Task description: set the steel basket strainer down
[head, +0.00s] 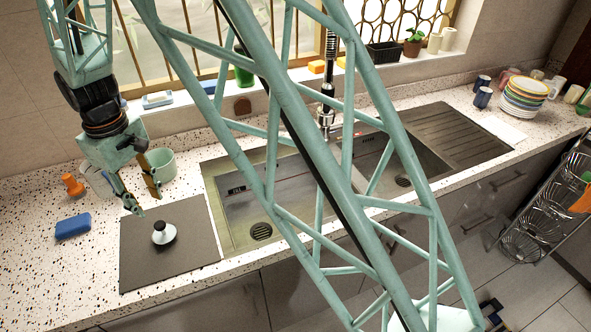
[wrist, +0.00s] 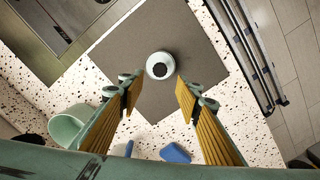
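The steel basket strainer (head: 164,233) sits on the dark grey mat (head: 140,270) left of the sink. It is a pale round piece with a dark top in the head view. In the wrist view the strainer (wrist: 159,66) shows from above as a light ring with a dark centre, on the mat (wrist: 210,55). My gripper (head: 143,197) is open and empty, its fingers pointing down above the mat's far part. In the wrist view the strainer lies just beyond the fingertips of my gripper (wrist: 158,88), clear of both.
A blue sponge (head: 73,226), an orange stopper-like object (head: 72,185) and a pale green mug (head: 161,164) stand near the mat. The double sink (head: 262,232) is to the right. Plates (head: 526,92) and cups are farther right. My lattice arm covers the middle.

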